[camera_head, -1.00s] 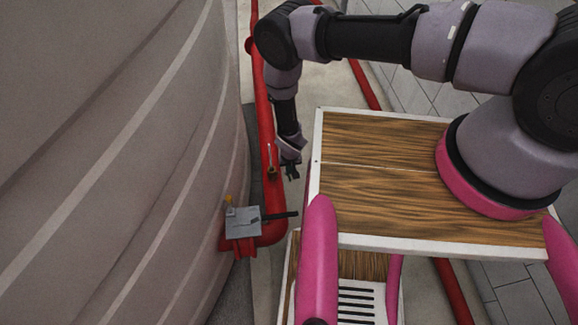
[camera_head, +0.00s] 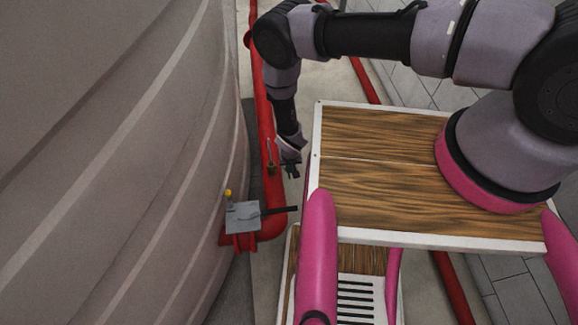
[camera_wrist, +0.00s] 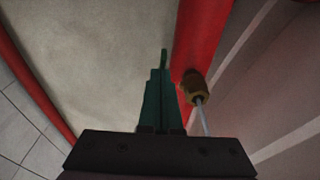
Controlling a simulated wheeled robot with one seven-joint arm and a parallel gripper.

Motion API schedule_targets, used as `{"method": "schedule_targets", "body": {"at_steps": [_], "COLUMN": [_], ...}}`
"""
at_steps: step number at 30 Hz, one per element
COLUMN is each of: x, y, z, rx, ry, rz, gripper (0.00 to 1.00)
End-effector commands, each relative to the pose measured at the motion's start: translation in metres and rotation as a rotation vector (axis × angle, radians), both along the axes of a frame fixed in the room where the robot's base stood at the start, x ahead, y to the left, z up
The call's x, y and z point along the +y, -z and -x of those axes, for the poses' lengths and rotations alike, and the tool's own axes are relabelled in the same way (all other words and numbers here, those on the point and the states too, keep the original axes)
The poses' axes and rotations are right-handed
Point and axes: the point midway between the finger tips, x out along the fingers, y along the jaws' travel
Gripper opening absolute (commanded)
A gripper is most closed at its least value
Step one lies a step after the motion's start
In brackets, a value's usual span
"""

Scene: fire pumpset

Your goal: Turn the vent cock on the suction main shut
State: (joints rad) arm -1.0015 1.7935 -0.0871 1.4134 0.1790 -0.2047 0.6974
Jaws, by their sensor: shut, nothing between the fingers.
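The vent cock (camera_head: 270,169) is a small brass fitting on the red suction main (camera_head: 265,120), with a thin pale lever (camera_head: 269,149) pointing up the picture, roughly along the pipe. In the wrist view the brass body (camera_wrist: 193,86) sits on the red pipe (camera_wrist: 203,40), and its lever (camera_wrist: 203,118) runs down toward my gripper's dark base. My gripper (camera_head: 291,172) is just right of the cock in the head view. In the wrist view its green fingers (camera_wrist: 164,60) are together and empty, left of the cock, with a small gap to it.
A large ribbed tank wall (camera_head: 130,150) fills the left side. A grey box (camera_head: 243,217) with a black handle and yellow knob stands nearer, by the pipe's lower end. My wood-topped base is to the right. Another red pipe (camera_wrist: 30,70) runs along the floor beyond a strip of bare floor.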

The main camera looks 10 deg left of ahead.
Motion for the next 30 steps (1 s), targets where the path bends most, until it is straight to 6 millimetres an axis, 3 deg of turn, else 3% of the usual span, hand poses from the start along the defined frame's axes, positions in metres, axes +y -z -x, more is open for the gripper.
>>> {"method": "schedule_targets", "body": {"at_steps": [15,30], "x": [-0.006,-0.007], "y": [0.026,0.035], "z": [0.022,0.027], "rx": [0.001,0.001], "ry": [-0.002,-0.001], "rz": [0.001,-0.001], "gripper": [0.0,0.0]}}
